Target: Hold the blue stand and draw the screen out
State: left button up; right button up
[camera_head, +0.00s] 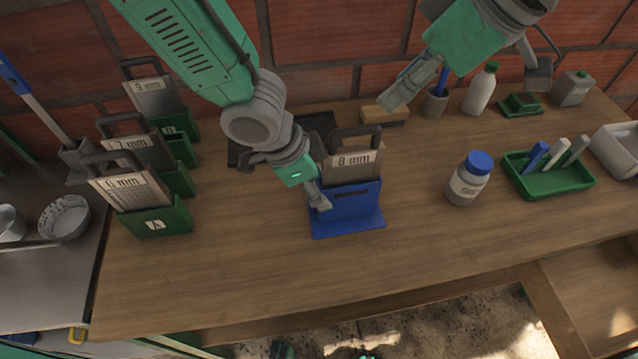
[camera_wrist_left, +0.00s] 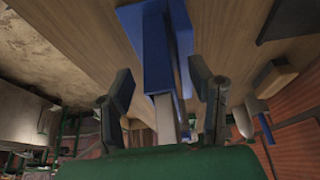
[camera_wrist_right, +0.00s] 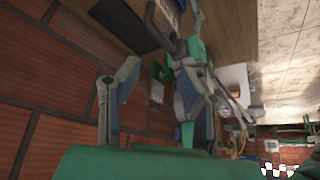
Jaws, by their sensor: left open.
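The blue stand (camera_head: 346,207) stands on the wooden table. The screen labelled 8 mm (camera_head: 353,163) sits upright in it, with its dark handle on top. My left gripper (camera_head: 317,200) is at the stand's left side. In the left wrist view the open fingers of my left gripper (camera_wrist_left: 160,95) lie on either side of the blue stand (camera_wrist_left: 152,50), with gaps visible; contact cannot be told. My right gripper (camera_head: 463,85) is open and empty, raised over the back of the table, right of the screen. The right wrist view also shows my right gripper (camera_wrist_right: 152,100) open.
Green stands with other screens, such as the 6 mm one (camera_head: 130,187), are at the left. A blue-capped jar (camera_head: 468,180), a green tray (camera_head: 550,180) and a white bottle (camera_head: 480,92) stand to the right. A brush (camera_head: 384,115) lies behind. The table front is clear.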

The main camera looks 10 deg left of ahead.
pick_arm(q)
jog(key=shift+a, duration=0.1)
grip_shut()
pick_arm(e)
jog(key=shift+a, duration=0.1)
jog(key=shift+o, duration=0.5)
jog(key=shift+w+f, duration=0.15)
pick_arm(q)
jog(key=shift+d, duration=0.25)
pick_arm(e)
jog(key=n+g+h, duration=0.2)
jog(key=n+h, duration=0.3)
jog(key=n, duration=0.3)
send_over(354, 148)
notch_tip(354, 148, down, 3)
jog(key=shift+w+f, duration=0.1)
jog(key=shift+w, duration=0.05)
jog(key=shift+a+n+g, duration=0.1)
jog(key=shift+n+g, duration=0.2)
jog(key=shift+a+f, duration=0.15)
jog(key=shift+f, duration=0.15)
jog(key=f, duration=1.1)
jog(key=shift+d+f, duration=0.2)
jog(key=shift+f, duration=0.05)
pick_arm(q)
jog(key=shift+a, duration=0.2)
